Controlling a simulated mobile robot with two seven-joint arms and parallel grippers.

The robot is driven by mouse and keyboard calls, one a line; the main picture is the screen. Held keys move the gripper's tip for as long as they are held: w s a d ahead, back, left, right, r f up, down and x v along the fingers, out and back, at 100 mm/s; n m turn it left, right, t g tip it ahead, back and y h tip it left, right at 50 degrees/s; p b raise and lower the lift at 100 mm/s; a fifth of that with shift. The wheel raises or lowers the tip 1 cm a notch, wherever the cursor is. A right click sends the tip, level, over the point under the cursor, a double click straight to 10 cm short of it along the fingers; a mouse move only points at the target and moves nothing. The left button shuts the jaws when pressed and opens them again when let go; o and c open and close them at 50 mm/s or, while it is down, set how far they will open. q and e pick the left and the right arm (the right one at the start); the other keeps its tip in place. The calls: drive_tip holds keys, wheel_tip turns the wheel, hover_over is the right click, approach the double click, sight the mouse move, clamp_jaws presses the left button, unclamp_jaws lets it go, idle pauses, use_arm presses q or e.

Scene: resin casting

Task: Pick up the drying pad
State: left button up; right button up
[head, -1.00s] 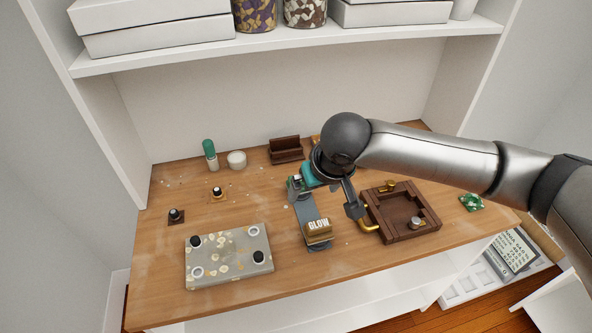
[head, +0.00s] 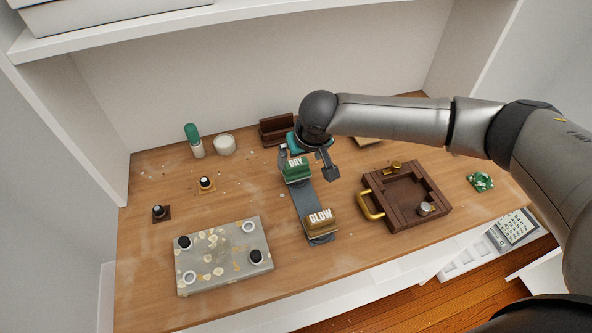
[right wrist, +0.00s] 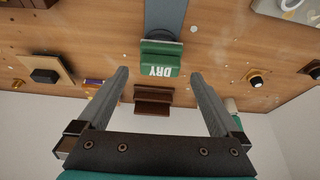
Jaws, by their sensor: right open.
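The drying pad (head: 297,171) is a green block marked DRY at the far end of a dark grey strip (head: 308,201). It also shows in the right wrist view (right wrist: 158,61), upside down, centred just beyond the fingertips. My right gripper (head: 307,167) is open and empty, its fingers spread above and around the pad's far side in the head view. In the right wrist view its fingers (right wrist: 160,74) lie to either side of the pad, apart from it. How high they are above the pad is hard to tell. My left gripper is not in view.
A gold-brown block marked BLOW (head: 320,220) sits at the strip's near end. A brown wooden tray with a gold handle (head: 408,222) stands to the right. A speckled slab (head: 222,262) lies front left. A dark brown holder (head: 277,131) stands behind. Table between slab and strip is clear.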

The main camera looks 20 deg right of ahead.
sight(297, 164)
drive_tip(key=shift+w+f, duration=0.2)
drive_tip(key=shift+f, duration=0.2)
drive_tip(key=b+x, duration=0.1)
drive_tip(key=x, duration=0.3)
drive_tip(key=shift+w+a+f+b, duration=0.1)
drive_tip(key=shift+w+f+b, duration=0.1)
drive_tip(key=shift+f+b, duration=0.15)
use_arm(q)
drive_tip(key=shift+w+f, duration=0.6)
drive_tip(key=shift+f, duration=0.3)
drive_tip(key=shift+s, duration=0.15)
use_arm(e)
drive_tip(key=shift+c, duration=0.4)
drive_tip(key=c, duration=1.1)
